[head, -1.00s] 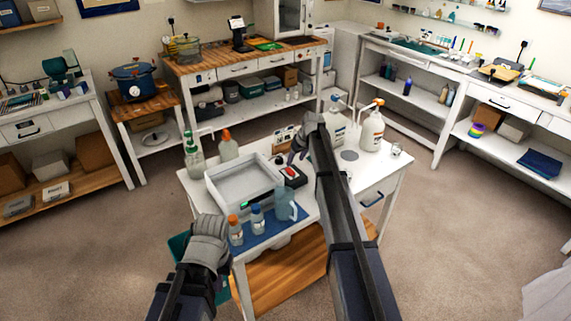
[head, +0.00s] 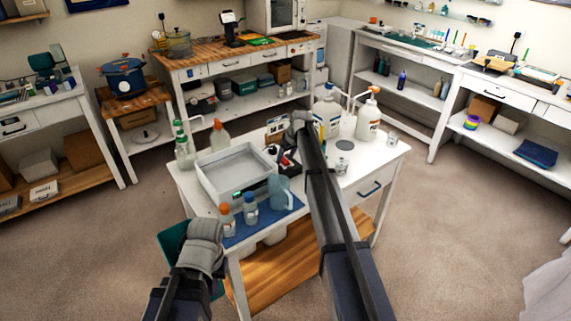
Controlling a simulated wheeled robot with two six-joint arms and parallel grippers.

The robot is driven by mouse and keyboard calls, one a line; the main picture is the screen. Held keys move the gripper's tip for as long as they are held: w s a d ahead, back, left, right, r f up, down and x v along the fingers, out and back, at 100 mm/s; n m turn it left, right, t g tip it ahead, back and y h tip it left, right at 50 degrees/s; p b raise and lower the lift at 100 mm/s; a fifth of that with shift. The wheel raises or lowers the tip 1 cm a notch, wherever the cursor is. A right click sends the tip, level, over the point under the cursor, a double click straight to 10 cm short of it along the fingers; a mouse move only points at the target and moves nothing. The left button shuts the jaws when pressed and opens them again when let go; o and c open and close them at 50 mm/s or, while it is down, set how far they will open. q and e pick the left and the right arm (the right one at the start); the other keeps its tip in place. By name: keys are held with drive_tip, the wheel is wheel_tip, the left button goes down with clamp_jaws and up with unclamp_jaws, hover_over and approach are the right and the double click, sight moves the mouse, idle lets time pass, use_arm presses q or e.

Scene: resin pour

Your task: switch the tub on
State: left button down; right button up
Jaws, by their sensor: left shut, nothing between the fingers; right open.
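The tub (head: 210,183) is an open pale grey rectangular basin on the white work table, with a small lit green display on its front. A small dark box with a red part (head: 287,160) stands at its right, partly hidden by my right gripper. My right gripper (head: 285,146) reaches over the table to just above this box, with its jaws open. I cannot tell if it touches the box. My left gripper (head: 206,231) is shut and empty in front of the table's left front corner, apart from the tub.
A blue mat (head: 262,225) with an orange-capped bottle (head: 227,219), a blue-capped bottle (head: 250,208) and a bluish jug (head: 279,191) lies before the tub. Bottles (head: 185,150) stand behind it; pump bottles (head: 368,118) stand at the right.

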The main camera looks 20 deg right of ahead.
drive_tip(key=shift+f, duration=0.15)
drive_tip(key=shift+c, duration=0.2)
clamp_jaws()
idle(0.3)
